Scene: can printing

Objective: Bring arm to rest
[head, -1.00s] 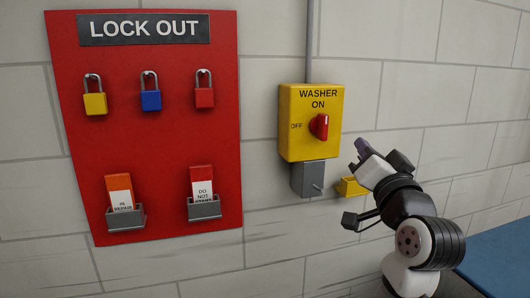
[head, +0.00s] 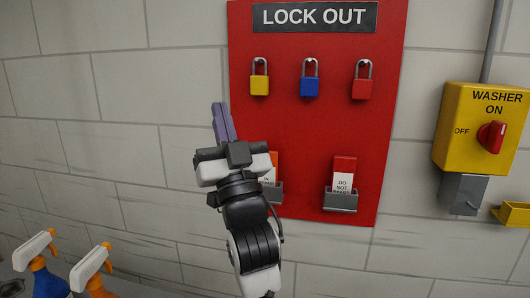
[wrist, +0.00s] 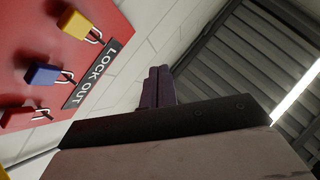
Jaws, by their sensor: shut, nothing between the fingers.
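My gripper (head: 223,122) is raised in the head view, in front of the left edge of the red lock-out board (head: 310,135). Its purple fingers point up and are together with nothing between them. They also show in the wrist view (wrist: 158,88), pointing toward the wall and ceiling. My arm stands below the gripper and partly covers the left tag holder of the board.
The board carries yellow (head: 260,84), blue (head: 309,86) and red (head: 362,88) padlocks and a tag holder (head: 341,202). A yellow washer switch box (head: 478,135) is at right. Two spray bottles (head: 38,270) stand at lower left. The wall left of my gripper is bare.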

